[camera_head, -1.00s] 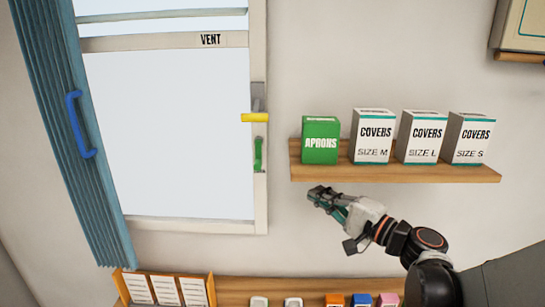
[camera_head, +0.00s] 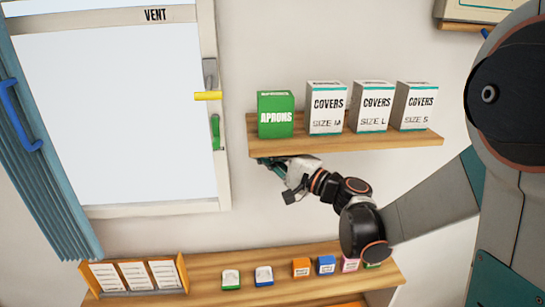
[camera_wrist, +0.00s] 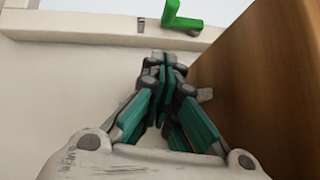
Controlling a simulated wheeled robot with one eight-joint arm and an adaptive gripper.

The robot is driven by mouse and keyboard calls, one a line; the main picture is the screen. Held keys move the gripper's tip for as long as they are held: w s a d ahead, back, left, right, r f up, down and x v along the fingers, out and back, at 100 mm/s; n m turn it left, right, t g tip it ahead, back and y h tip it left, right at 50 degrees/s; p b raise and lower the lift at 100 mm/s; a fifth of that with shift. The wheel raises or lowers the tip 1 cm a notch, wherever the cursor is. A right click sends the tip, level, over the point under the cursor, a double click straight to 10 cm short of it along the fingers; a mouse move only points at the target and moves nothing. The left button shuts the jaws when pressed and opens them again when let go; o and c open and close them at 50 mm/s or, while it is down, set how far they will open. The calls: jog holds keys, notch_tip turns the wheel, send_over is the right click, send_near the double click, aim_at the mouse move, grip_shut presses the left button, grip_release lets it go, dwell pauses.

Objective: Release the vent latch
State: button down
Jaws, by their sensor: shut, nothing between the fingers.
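The window (camera_head: 115,120) is marked VENT on its upper bar. On its right frame a yellow handle (camera_head: 208,96) sticks out to the left from a grey mount. A green handle (camera_head: 215,132) hangs below it on the same frame. I cannot tell from a label which one is the vent latch. My gripper (camera_head: 262,163) is shut and empty, just below the left end of the shelf, right of and lower than both handles. In the wrist view, my closed fingers (camera_wrist: 165,75) point toward the window frame. The green handle (camera_wrist: 180,18) shows beyond them, apart from the fingertips.
The wooden shelf (camera_head: 350,146) is close above my gripper and fills the right of the wrist view (camera_wrist: 265,90). It carries a green aprons box (camera_head: 276,115) and white covers boxes (camera_head: 326,108). A blue curtain (camera_head: 40,170) hangs left. A lower shelf (camera_head: 215,268) holds small boxes.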

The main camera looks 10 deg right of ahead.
aim_at(216, 131)
jog(key=w+a+r+p, duration=0.1)
jog(key=w+a, duration=0.2)
jog(key=a, duration=0.4)
jog(key=shift+w, duration=0.15)
jog(key=shift+d+f, duration=0.1)
